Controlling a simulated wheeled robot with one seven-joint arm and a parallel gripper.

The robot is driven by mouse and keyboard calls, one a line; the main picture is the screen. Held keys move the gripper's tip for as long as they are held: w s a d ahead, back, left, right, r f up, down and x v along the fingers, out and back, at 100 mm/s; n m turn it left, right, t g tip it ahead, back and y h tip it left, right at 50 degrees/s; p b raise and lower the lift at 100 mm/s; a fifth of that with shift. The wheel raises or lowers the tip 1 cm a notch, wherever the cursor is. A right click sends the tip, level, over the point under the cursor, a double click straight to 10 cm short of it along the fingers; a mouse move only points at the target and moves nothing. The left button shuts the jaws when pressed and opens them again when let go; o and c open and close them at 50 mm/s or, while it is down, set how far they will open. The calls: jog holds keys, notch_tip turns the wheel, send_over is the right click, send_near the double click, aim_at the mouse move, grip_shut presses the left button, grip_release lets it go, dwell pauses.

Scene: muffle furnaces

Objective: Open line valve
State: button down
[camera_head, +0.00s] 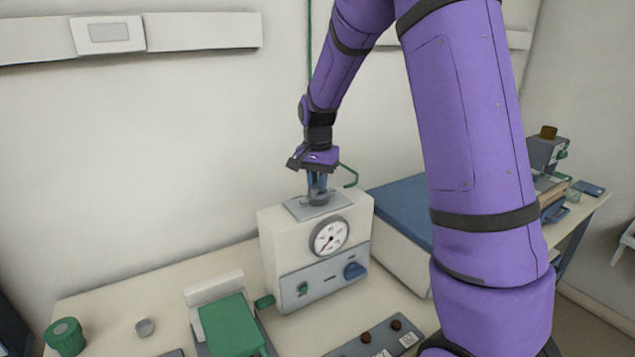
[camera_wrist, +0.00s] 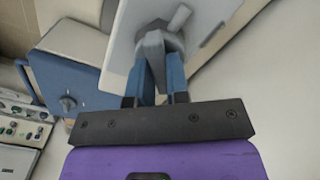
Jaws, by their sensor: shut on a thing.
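The line valve is a grey knob (camera_head: 320,200) on a plate on top of a cream box with a round dial gauge (camera_head: 330,237). My gripper (camera_head: 317,188) points down onto the knob from above. In the wrist view, its two blue fingers (camera_wrist: 158,72) are shut on the grey handle (camera_wrist: 153,48) of the valve. A lighter grey bar (camera_wrist: 180,18) sticks out of the knob beyond the fingers. The gauge needle points to the lower left. The fingers hide part of the handle in the head view.
A blue-topped box (camera_head: 402,212) stands close on the right, beside my arm. A green-topped device (camera_head: 230,326) stands in front.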

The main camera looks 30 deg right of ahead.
jog(key=m, duration=0.3)
jog(key=shift+m, duration=2.3)
jog(key=c, duration=1.1)
grip_release()
notch_tip(320, 180, up, 11)
